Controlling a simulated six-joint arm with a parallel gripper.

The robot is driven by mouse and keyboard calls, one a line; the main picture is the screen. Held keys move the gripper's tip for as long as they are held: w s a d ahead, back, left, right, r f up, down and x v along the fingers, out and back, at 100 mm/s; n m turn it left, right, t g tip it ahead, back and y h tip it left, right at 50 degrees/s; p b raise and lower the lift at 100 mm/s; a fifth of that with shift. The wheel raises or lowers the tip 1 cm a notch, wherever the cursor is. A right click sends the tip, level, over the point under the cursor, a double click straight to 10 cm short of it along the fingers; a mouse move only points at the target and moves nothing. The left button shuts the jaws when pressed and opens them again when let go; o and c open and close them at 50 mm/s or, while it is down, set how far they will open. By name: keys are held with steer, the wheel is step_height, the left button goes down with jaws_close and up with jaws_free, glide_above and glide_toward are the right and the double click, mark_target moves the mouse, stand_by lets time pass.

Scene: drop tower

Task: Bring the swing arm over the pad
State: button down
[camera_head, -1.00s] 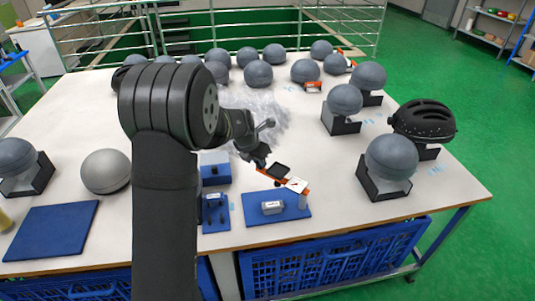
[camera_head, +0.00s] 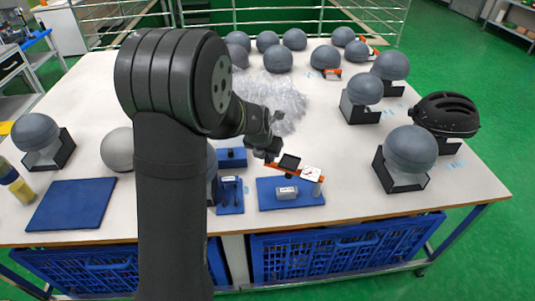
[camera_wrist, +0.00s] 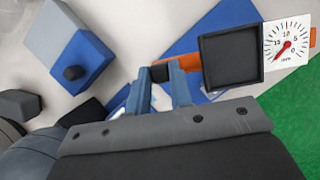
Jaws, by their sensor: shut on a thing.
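The swing arm (camera_head: 275,166) is an orange bar with a black square tray (camera_head: 289,162) and a white dial (camera_head: 312,173); the wrist view shows its tray (camera_wrist: 232,57) and dial (camera_wrist: 287,42) larger. Its right end sits at a grey post (camera_head: 317,189) on a blue plate (camera_head: 305,197). A light grey labelled block (camera_head: 286,193), possibly the pad, lies on this plate. The bar points back and left, behind the block rather than above it. My gripper (camera_head: 267,154) is shut on the bar's free end; in the wrist view its blue fingers (camera_wrist: 160,84) straddle a black piece there.
Blue fixtures (camera_head: 230,195) (camera_head: 231,157) stand just left of the plate. A flat blue mat (camera_head: 70,204) lies at the left. Crumpled clear plastic (camera_head: 270,98) lies behind my gripper. Several grey balls on black stands and a black helmet (camera_head: 445,115) stand around.

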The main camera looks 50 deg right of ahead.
steer(key=c, duration=1.3)
jaws_free()
steer(key=v, duration=1.7)
steer(key=shift+s+r, duration=0.1)
steer(key=shift+r, duration=0.1)
steer(key=shift+c, duration=0.3)
